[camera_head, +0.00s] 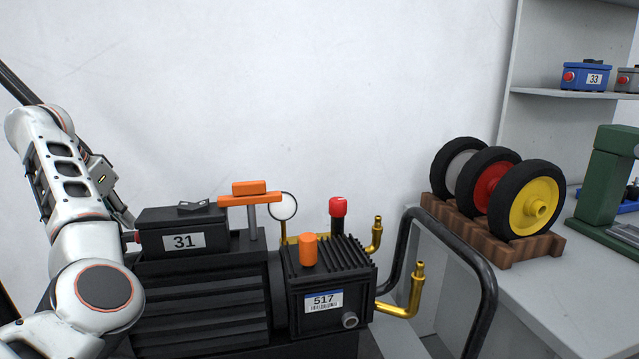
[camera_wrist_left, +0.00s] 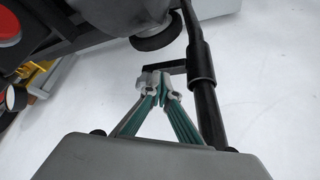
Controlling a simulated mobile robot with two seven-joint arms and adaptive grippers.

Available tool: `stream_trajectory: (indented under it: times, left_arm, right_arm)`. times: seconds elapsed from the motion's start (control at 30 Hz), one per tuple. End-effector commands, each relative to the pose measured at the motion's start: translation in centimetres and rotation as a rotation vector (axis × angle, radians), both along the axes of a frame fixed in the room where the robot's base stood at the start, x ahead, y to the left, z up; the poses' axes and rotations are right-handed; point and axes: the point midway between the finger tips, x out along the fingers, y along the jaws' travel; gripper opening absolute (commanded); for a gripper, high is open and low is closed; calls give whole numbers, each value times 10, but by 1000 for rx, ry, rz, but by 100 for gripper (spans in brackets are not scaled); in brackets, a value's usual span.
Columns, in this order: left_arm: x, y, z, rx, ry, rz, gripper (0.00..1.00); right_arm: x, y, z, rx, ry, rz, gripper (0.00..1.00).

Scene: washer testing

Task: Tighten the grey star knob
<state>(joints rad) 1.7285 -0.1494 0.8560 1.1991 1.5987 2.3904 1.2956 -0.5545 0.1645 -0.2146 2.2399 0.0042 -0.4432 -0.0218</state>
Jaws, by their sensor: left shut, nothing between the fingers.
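I cannot make out a star shape on any grey knob in either view. In the head view a small grey round fitting (camera_head: 349,320) sits low on the front of the ribbed black block; whether it is the star knob I cannot tell. My left gripper (camera_wrist_left: 158,82) shows in the wrist view with its green-sided fingers together and nothing between them. Its tips are just beside a thin black angled bar (camera_wrist_left: 174,66) that joins a black tube (camera_wrist_left: 203,65). My right gripper is not in view.
The black compressor (camera_head: 200,305) carries an orange handle (camera_head: 250,198), a gauge (camera_head: 282,206), a red-capped part (camera_head: 338,207), and brass pipes (camera_head: 412,295). A black tube frame (camera_head: 485,285) stands at its right. Wheels on a wooden rack (camera_head: 500,240) stand on the right bench.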

Motion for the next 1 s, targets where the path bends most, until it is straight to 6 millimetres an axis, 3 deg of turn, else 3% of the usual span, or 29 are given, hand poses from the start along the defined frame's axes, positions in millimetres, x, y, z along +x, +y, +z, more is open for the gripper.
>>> stream_trajectory:
  times: [0.53,1.0]
  left_arm:
    - [0,0,55,-1,-2,0,0]
    - [0,0,61,1,-2,2,0]
  right_arm:
    - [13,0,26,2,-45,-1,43]
    - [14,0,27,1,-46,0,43]
